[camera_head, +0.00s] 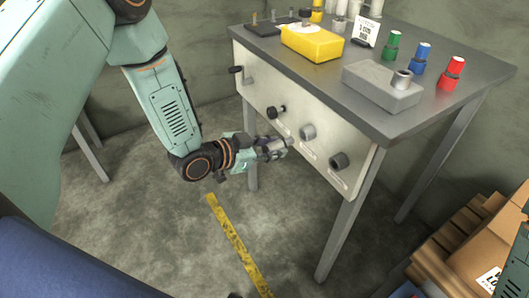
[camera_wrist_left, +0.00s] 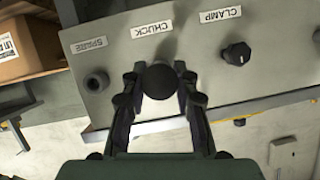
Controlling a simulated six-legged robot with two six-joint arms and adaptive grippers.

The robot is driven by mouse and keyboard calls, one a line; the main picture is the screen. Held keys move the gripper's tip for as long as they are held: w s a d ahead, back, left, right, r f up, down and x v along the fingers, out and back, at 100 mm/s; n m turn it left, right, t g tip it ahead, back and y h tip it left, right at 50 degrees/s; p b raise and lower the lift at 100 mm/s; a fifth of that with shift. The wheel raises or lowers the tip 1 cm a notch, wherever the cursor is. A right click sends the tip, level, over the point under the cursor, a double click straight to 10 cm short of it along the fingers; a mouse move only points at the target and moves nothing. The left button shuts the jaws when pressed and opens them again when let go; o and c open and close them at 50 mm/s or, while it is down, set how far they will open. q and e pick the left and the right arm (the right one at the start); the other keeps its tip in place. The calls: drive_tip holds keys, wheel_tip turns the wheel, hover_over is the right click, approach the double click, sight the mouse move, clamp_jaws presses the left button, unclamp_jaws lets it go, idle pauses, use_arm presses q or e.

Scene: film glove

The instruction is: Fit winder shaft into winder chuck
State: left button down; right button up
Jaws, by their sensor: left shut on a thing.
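My left gripper (camera_head: 278,150) is shut on the winder shaft, in front of the upright panel and just left of the chuck. In the left wrist view the shaft (camera_wrist_left: 160,82) shows end-on as a dark round shape between the fingers. The winder chuck (camera_head: 307,131) is a grey round socket on the panel. In the wrist view the held shaft hides the chuck below the CHUCK label (camera_wrist_left: 152,30). Whether the shaft's tip touches the chuck cannot be told. My right gripper is out of view.
The SPARE socket (camera_head: 339,160) is right of the chuck; the black CLAMP knob (camera_head: 276,111) is left of it. A crank (camera_head: 237,72) sits farther left on the panel. The grey table (camera_head: 440,85) carries a yellow block (camera_head: 312,43) and coloured spools. A cardboard box (camera_head: 490,245) stands at right.

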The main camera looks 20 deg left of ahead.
sight(289, 140)
use_arm(q)
drive_tip(key=shift+w+d+r, duration=0.15)
drive_tip(key=shift+w+d, duration=0.35)
drive_tip(key=shift+d, duration=0.1)
drive_tip(key=shift+w, duration=0.15)
idle(1.7)
drive_tip(key=shift+w+d, duration=1.15)
drive_tip(key=shift+w, duration=0.2)
idle(0.5)
drive_tip(key=c, duration=1)
unclamp_jaws()
drive_tip(key=shift+o, duration=0.2)
